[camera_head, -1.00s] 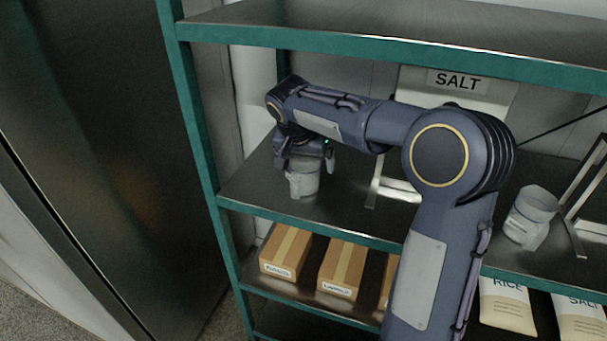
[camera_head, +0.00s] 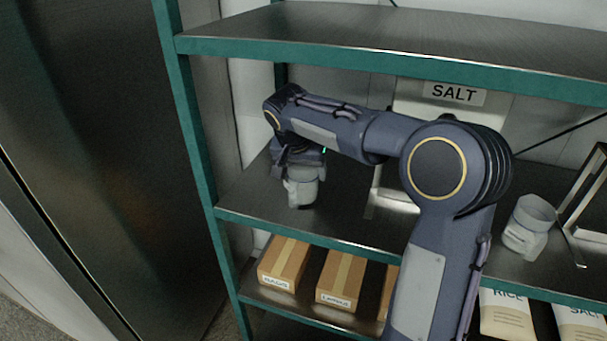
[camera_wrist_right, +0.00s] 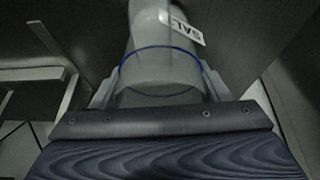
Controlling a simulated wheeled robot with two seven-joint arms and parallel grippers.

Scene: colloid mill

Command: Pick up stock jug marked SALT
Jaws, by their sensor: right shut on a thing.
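The pale grey stock jug (camera_head: 301,190) is at the left end of the middle shelf, under my right gripper (camera_head: 300,166). In the right wrist view the jug (camera_wrist_right: 160,68) sits between both fingers of the right gripper (camera_wrist_right: 160,88), with a blue rim line and a tag (camera_wrist_right: 182,26) reading "SAL", the rest cut off. The right gripper is shut on this jug. In the head view its upper part is hidden by the gripper, and I cannot tell if its base is clear of the shelf. My left gripper is not in view.
A second pale jug (camera_head: 528,226) stands on the middle shelf (camera_head: 345,222) at the right, beside a metal frame (camera_head: 585,195). A panel at the back bears a SALT sign (camera_head: 458,93). Boxes (camera_head: 284,262) and RICE and SALT bags sit below. A green post (camera_head: 190,130) is left of the jug.

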